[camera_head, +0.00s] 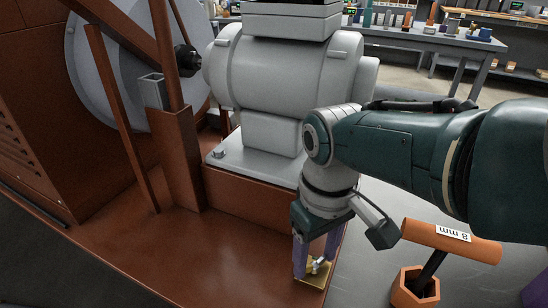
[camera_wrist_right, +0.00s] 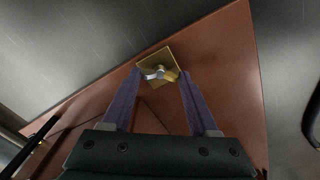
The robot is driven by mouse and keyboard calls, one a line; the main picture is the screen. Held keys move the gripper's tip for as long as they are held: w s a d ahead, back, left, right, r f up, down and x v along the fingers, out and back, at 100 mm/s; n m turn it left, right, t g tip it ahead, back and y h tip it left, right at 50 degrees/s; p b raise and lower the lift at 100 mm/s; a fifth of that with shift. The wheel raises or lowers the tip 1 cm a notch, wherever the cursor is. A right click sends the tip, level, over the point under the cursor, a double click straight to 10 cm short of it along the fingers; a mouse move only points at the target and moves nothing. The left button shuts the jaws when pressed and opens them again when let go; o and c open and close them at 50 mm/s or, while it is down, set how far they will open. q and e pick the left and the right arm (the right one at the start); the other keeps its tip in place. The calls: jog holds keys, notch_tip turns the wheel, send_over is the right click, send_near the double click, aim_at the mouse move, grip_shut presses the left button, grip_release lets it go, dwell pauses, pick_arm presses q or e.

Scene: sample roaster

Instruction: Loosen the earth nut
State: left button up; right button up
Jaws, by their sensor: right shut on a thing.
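The earth nut (camera_head: 317,266), a small silver wing-shaped nut, sits on a square brass plate (camera_head: 311,280) at the front corner of the rust-brown base. In the right wrist view the nut (camera_wrist_right: 160,73) lies between the fingertips, with the brass plate (camera_wrist_right: 168,57) around it. My right gripper (camera_head: 314,264) reaches down over the plate, its two purple fingers one on each side of the nut. It is shut on the nut; the fingers partly hide the plate in the head view. My left gripper does not show.
An orange T-handle tool marked 8 mm (camera_head: 450,241) stands in an orange hexagonal holder (camera_head: 414,288) right of the gripper. A grey motor (camera_head: 290,75) on its mounting plate (camera_head: 245,163) rises behind. The brown base (camera_head: 190,255) is bare to the left.

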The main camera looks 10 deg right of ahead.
aim_at(316, 262)
jog(key=o, duration=1.4)
notch_tip(316, 262, up, 10)
jog(key=p, duration=0.9)
jog(key=shift+s, duration=0.1)
